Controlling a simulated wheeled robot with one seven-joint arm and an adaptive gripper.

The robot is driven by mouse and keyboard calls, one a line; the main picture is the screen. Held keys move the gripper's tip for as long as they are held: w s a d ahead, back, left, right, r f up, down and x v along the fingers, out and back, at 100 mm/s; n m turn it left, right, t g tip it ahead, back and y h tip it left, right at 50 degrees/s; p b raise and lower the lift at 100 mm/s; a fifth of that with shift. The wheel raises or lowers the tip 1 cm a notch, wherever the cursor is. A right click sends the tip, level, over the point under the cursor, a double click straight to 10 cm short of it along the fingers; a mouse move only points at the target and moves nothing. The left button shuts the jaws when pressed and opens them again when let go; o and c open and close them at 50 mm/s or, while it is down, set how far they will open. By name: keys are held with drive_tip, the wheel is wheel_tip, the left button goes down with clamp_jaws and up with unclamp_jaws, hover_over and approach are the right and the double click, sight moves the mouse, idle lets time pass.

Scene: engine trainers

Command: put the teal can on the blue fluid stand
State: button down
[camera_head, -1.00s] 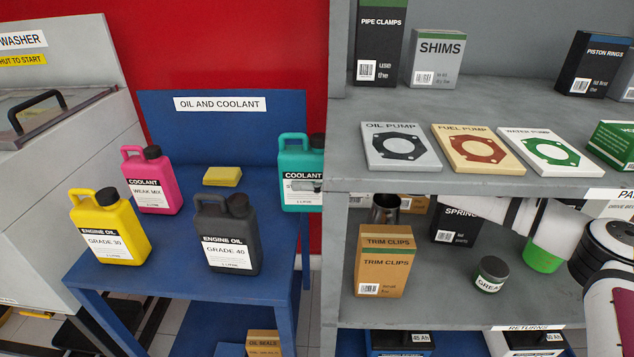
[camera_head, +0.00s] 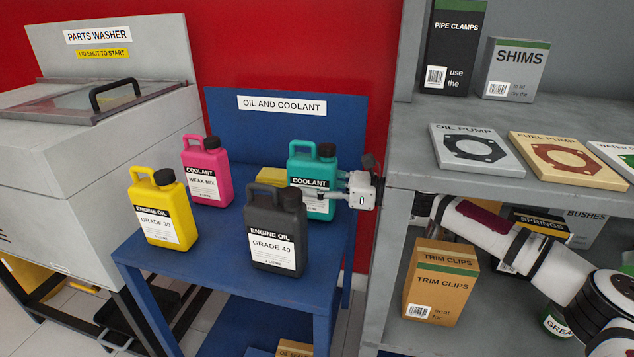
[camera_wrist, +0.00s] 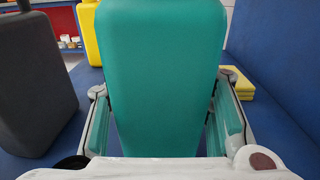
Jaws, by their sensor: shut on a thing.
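The teal can (camera_head: 325,203), labelled COOLANT, is upright over the back right part of the blue fluid stand (camera_head: 225,262), behind the dark grey can. My gripper (camera_head: 322,192) reaches in from the right and is shut around its sides. In the wrist view the teal can (camera_wrist: 162,75) fills the middle, with a finger of my gripper (camera_wrist: 162,95) against each side. The dark grey can hides part of its base in the head view, and I cannot tell whether it touches the stand top.
On the stand are the dark grey engine oil can (camera_head: 275,235), the yellow can (camera_head: 165,212), the pink can (camera_head: 206,172) and a yellow pad (camera_head: 271,177). The grey shelf unit (camera_head: 398,150) stands close on the right.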

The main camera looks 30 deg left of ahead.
sight(336, 189)
drive_tip(key=shift+f, duration=0.3)
drive_tip(key=c, duration=0.8)
unclamp_jaws()
drive_tip(key=shift+f, duration=0.2)
drive_tip(key=shift+r, duration=0.1)
drive_tip(key=p+v, duration=0.2)
drive_tip(key=v, duration=0.4)
drive_tip(key=shift+w+d, duration=0.1)
drive_tip(key=shift+d, duration=0.25)
drive_tip(key=shift+w+d+p, duration=0.1)
drive_tip(key=shift+d+p, duration=0.2)
drive_tip(key=shift+d, duration=0.1)
